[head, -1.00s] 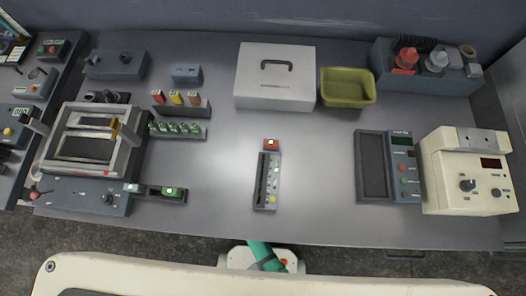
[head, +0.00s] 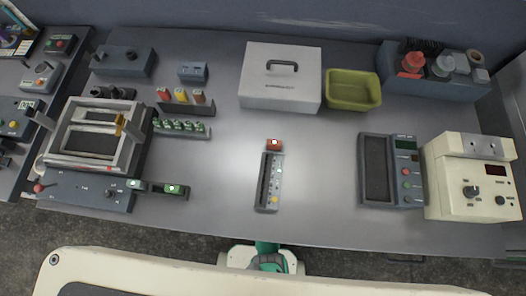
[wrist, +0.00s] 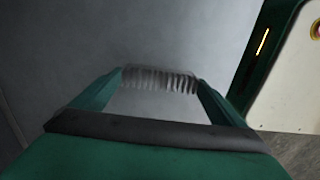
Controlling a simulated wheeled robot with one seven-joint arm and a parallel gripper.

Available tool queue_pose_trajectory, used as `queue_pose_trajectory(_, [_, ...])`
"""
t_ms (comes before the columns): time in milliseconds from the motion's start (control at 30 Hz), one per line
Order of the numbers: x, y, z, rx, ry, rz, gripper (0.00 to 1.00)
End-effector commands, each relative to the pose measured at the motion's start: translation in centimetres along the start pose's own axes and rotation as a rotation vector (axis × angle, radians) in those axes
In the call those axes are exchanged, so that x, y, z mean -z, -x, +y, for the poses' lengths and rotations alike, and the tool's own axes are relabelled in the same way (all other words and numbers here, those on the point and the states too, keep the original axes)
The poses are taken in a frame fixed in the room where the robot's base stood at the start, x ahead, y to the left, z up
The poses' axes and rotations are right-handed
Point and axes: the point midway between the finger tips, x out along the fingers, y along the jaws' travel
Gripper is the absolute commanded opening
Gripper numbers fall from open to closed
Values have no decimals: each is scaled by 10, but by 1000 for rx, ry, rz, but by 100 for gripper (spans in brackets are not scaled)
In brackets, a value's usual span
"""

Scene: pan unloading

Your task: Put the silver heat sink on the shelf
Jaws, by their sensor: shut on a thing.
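The silver heat sink (wrist: 160,80) shows in the wrist view as a row of thin, pale grey fins. My gripper (wrist: 162,84) is shut on it, with one green finger at each end of the fins. The background behind it is plain grey, and I cannot tell what surface that is. In the head view the fingers and the heat sink are not seen; only a green part of my arm shows at the bottom edge. I cannot make out a shelf in either view.
A grey bench (head: 330,190) carries a white box (head: 281,92), an olive bin (head: 352,104), a cream instrument (head: 470,190), a grey panel unit (head: 390,170), a framed fixture (head: 95,140) and a narrow slotted strip (head: 270,185). Bare bench lies either side of the strip.

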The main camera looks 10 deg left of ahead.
Motion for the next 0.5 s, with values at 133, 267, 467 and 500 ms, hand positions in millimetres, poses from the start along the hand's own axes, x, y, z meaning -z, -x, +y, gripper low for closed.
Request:
queue_pose_trajectory(133, [-1, -15, 3, 2, -4, 2, 61])
queue_pose_trajectory(267, [-1, -27, 3, 1, -4, 2, 61])
queue_pose_trajectory(467, [-1, -34, 3, 0, 0, 2, 61])
queue_pose_trajectory(500, [-1, -34, 3, 0, 1, 1, 61])
